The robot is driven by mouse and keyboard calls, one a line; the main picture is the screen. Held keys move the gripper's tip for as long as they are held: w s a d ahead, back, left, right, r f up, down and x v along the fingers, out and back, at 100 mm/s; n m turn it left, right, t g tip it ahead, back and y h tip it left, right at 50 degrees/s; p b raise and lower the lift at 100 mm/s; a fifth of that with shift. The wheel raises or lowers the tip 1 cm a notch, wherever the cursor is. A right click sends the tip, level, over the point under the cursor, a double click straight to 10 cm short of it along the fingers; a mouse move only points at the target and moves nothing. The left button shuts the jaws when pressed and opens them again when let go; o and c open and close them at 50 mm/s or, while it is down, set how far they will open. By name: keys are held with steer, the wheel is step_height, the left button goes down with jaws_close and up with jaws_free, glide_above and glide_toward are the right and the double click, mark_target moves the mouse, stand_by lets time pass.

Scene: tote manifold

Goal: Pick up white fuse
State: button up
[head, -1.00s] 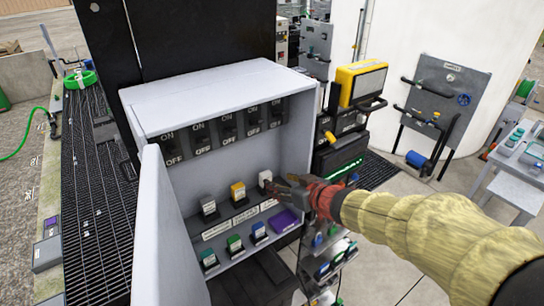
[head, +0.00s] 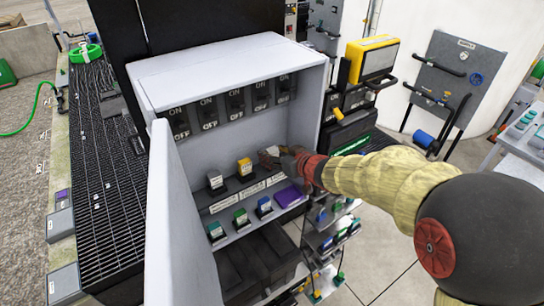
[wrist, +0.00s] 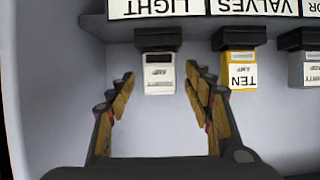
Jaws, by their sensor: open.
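The white fuse (wrist: 159,72) sits in a black holder on the cabinet's shelf, in the upper middle of the wrist view. In the head view the white fuse (head: 272,151) is at the right end of the upper fuse row, partly hidden by my gripper. My gripper (wrist: 160,84) is open, its two fingers on either side of the fuse's lower part in the wrist view. Gaps show between the fingers and the fuse. In the head view my gripper (head: 281,158) reaches in from the right, at the fuse.
A yellow fuse (head: 244,167) and a grey-white fuse (head: 215,180) stand to the left in the same row. Lower are green and blue fuses and a purple block (head: 289,196). The cabinet's open door (head: 178,225) is at left, its right wall close to my arm.

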steer(key=shift+c, duration=1)
steer(key=c, duration=1)
steer(key=shift+c, duration=0.2)
steer(key=shift+r, duration=0.65)
step_height(320, 180, up, 3)
steer(key=shift+s+d+f, duration=0.1)
steer(key=shift+s+f, duration=0.05)
steer(key=s+d+r+p, duration=0.2)
steer(key=s+d+r, duration=0.2)
steer(key=s+r, duration=0.5)
steer(key=s, duration=0.4)
steer(key=shift+d, duration=0.15)
